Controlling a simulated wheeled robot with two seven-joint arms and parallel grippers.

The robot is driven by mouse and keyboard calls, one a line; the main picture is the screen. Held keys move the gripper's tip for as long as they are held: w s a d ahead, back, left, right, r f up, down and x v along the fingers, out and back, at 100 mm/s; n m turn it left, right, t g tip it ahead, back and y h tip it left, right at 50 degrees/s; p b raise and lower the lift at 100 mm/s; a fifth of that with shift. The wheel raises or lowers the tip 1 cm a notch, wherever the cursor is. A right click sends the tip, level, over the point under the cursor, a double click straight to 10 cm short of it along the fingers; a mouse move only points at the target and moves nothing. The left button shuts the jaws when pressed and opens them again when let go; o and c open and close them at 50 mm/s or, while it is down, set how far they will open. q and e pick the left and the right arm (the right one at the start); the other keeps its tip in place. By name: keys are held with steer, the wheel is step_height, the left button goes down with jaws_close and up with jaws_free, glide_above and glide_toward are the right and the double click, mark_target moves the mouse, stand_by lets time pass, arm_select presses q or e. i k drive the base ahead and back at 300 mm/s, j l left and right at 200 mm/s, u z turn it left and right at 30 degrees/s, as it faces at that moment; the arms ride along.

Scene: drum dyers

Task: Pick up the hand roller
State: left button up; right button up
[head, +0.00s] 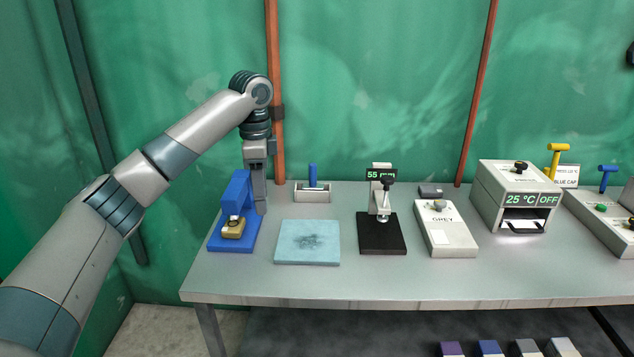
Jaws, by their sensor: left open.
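The hand roller looks to be the upright blue handle (313,176) standing in a small grey holder (312,195) at the back left of the table; its lower part is hidden in the holder. My left gripper (260,207) points straight down to the left of the holder, just beside a blue stand, and is open with nothing seen between its fingers. The finger gap is hard to see from this side. I cannot tell whether the fingers touch the blue stand. My right gripper is not in view.
A light blue pad (308,242) lies in front of the holder. A black-based press (381,235), a grey box (445,229) and a heater box (514,193) stand to the right. The front table strip is clear.

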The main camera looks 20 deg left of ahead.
mark_target(312, 185)
steer(key=i, duration=1.4)
